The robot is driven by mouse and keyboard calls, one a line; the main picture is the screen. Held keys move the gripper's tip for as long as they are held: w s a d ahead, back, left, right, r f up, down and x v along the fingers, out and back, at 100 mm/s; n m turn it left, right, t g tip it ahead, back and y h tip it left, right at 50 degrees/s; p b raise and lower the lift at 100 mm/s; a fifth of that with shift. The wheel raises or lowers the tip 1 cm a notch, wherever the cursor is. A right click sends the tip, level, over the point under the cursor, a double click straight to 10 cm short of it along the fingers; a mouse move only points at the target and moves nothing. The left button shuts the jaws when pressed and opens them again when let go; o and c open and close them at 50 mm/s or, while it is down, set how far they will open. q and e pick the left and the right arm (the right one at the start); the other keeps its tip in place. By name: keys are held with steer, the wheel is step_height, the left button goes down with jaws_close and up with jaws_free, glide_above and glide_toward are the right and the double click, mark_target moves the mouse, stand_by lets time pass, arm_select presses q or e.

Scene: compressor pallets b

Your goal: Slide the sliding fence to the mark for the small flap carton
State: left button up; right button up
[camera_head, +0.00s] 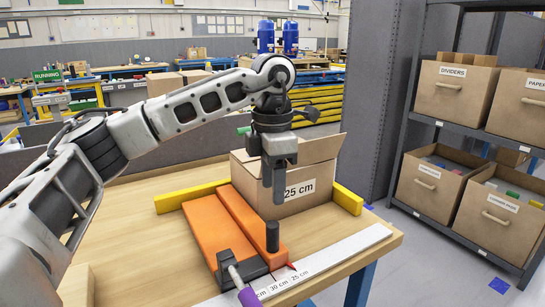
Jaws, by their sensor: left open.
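The orange sliding fence (236,213) lies on the wooden table, with an upright black post (272,237) and a small red pointer at its near end. A white scale strip (345,250) runs along the table's front, with marks reading 30 cm and 25 cm by the pointer; exact alignment is hard to tell. The open-flapped carton (312,180), labelled 25 cm, stands behind the fence. My left gripper (274,198) is open, pointing down above the black post and in front of the carton. It appears empty and apart from the post. My right gripper is out of view.
A yellow rail (346,198) runs behind the fence and carton. A black clamp block (240,268) with a purple handle (249,297) sits at the fence's near end. Shelves with labelled bins (456,92) stand at right. Bare table (140,240) lies left.

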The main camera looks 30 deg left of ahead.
arm_select(q)
step_height(320, 180, up, 6)
steer(key=shift+f, duration=0.2)
stand_by(0.5)
